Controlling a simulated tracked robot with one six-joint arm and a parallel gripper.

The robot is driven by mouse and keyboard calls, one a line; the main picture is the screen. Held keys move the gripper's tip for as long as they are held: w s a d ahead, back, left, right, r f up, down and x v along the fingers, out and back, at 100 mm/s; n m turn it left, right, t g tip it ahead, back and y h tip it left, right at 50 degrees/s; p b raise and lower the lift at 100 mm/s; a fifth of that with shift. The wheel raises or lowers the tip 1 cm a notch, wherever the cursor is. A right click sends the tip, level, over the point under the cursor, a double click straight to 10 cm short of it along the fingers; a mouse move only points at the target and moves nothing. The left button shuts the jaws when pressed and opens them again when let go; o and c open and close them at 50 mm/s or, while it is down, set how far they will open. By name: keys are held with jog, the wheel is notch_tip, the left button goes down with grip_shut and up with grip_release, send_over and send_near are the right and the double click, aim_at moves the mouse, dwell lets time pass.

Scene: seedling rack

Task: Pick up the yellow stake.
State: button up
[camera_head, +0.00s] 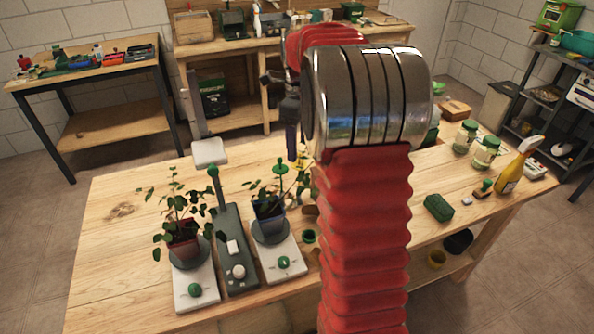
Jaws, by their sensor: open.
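I cannot make out a yellow stake for certain; thin yellowish bits show among the leaves beside the right potted plant (268,210), close to my arm. My red-sleeved arm with its metal joint rises through the middle and hides part of the table. My gripper (291,150) shows only in part as dark pieces left of the metal joint, above and behind the right plant. It is open, and I see nothing held in it. How far it is from the plant is hard to tell.
A left potted plant (184,245) and a grey device with a raised arm (233,250) stand on the wooden table (115,235). At right are a green sponge-like block (438,207), lidded jars (487,152) and a yellow spray bottle (514,170). The table's left end is clear.

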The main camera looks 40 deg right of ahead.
aim_at(299, 164)
notch_tip(299, 164, down, 7)
jog(key=shift+r, duration=0.15)
dwell(0.4)
notch_tip(299, 164, down, 5)
jog(key=shift+s+d+f, duration=0.1)
dwell(0.7)
jog(key=c, duration=1.1)
